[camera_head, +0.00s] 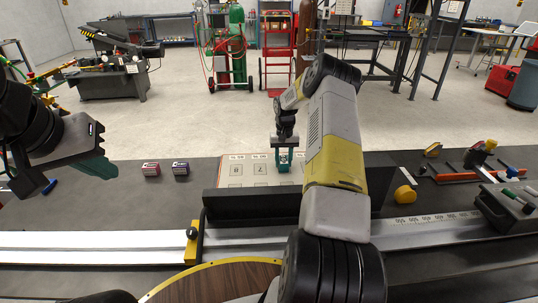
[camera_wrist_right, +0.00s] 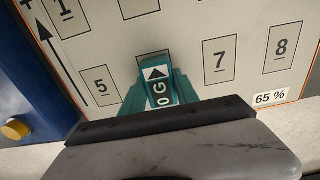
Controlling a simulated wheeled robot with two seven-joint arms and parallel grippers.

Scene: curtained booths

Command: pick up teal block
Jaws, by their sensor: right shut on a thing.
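The teal block (camera_head: 284,156) is at the numbered white board (camera_head: 240,182) behind the dark ledge. In the right wrist view the block (camera_wrist_right: 158,88) has a white label with an arrow and stands between the teal fingers, over a cell between 5 and 7. My right gripper (camera_head: 283,163) is shut on it. I cannot tell whether its underside touches the board. My left gripper (camera_head: 88,172) hangs empty over the left of the table; I see one teal finger clearly, and its opening is unclear.
A red block (camera_head: 151,169) and a purple block (camera_head: 181,168) sit left of the board. A yellow round object (camera_head: 405,194) and a tool tray (camera_head: 512,209) are on the right. A dark ledge (camera_head: 245,203) borders the board's front. The table between the left blocks and the front rail is clear.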

